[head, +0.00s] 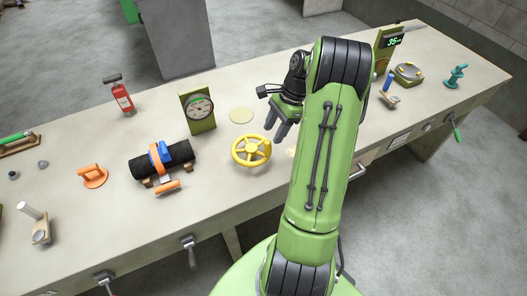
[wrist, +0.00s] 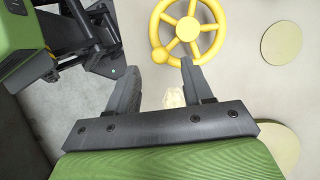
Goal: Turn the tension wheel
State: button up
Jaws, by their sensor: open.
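The tension wheel (head: 251,150) is a yellow spoked handwheel with a knob, lying on the bench. In the wrist view the yellow wheel (wrist: 187,29) is at the top centre, ahead of the fingertips. My gripper (head: 277,127) is open, above the bench just right of the wheel, and apart from it as far as I can tell. In the wrist view its two fingers (wrist: 158,72) are spread with nothing between them. My arm hides part of the bench to the right.
A gauge on a green plate (head: 199,109) stands behind the wheel. A black roll with an orange strap (head: 163,160) lies to its left. The bench in front of the wheel is clear.

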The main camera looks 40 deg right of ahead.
aim_at(265, 156)
jog(key=b+x, duration=0.1)
jog(key=x, duration=0.7)
jog(key=shift+f, duration=0.15)
grip_shut()
